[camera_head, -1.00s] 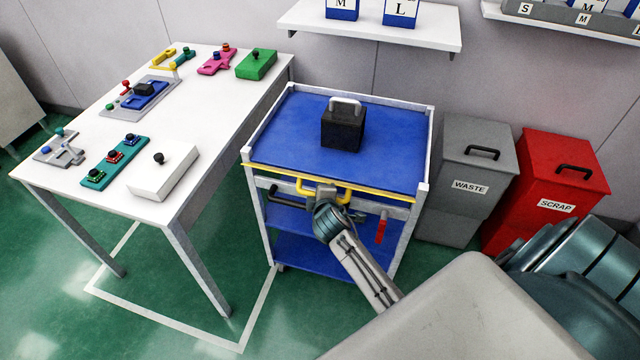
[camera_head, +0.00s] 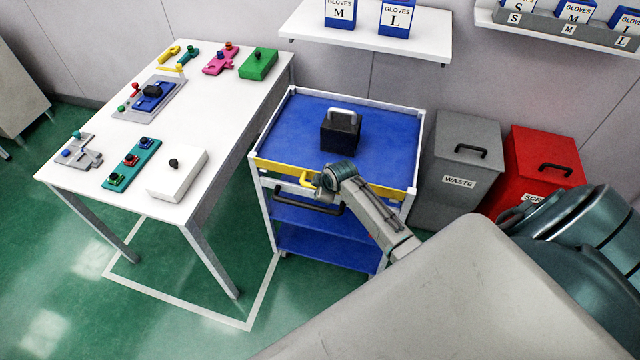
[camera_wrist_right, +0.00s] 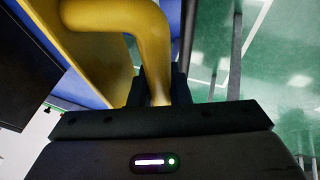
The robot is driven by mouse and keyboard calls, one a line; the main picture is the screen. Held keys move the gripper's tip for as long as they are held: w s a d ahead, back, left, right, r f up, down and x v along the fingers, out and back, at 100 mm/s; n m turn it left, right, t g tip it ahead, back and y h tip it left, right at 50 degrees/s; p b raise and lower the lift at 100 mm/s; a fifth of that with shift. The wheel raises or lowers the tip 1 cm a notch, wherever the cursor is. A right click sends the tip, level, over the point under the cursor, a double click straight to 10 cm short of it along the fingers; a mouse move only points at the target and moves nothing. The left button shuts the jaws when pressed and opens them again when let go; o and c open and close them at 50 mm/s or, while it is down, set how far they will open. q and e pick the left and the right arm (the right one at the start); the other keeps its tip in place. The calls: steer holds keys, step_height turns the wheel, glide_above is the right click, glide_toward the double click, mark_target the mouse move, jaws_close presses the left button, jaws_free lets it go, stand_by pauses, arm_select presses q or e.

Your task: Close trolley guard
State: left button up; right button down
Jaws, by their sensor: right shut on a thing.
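The trolley (camera_head: 300,125) has a blue top with pale rails. Its yellow guard (camera_head: 278,167) runs along the front edge and shows a broad yellow face. A yellow handle (camera_head: 305,180) sticks out from the guard. My right gripper (camera_head: 319,183) is at this handle, with my wrist hiding part of the guard. In the right wrist view, the jaws (camera_wrist_right: 160,100) are shut on the bent yellow handle (camera_wrist_right: 150,45), with the yellow guard face (camera_wrist_right: 95,55) beside it. My left gripper is not in view.
A black block with a pale handle (camera_head: 340,132) stands on the trolley top. A dark bar handle (camera_head: 290,201) is below the guard. A table with coloured parts (camera_head: 125,205) stands left. A grey waste bin (camera_head: 455,185) and red scrap bin (camera_head: 545,160) stand right.

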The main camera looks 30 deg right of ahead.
steer(key=shift+w+d+r+g+y, duration=0.15)
steer(key=shift+d+r+g+y, duration=0.1)
steer(key=shift+g+y, duration=0.35)
steer(key=shift+a, duration=0.1)
steer(key=c, duration=1.6)
jaws_free()
steer(key=shift+c, duration=0.2)
steer(key=b+v, duration=0.3)
steer(key=v, duration=0.6)
steer(key=shift+r, duration=0.3)
steer(key=shift+s+r, duration=0.3)
steer(key=shift+r, duration=0.1)
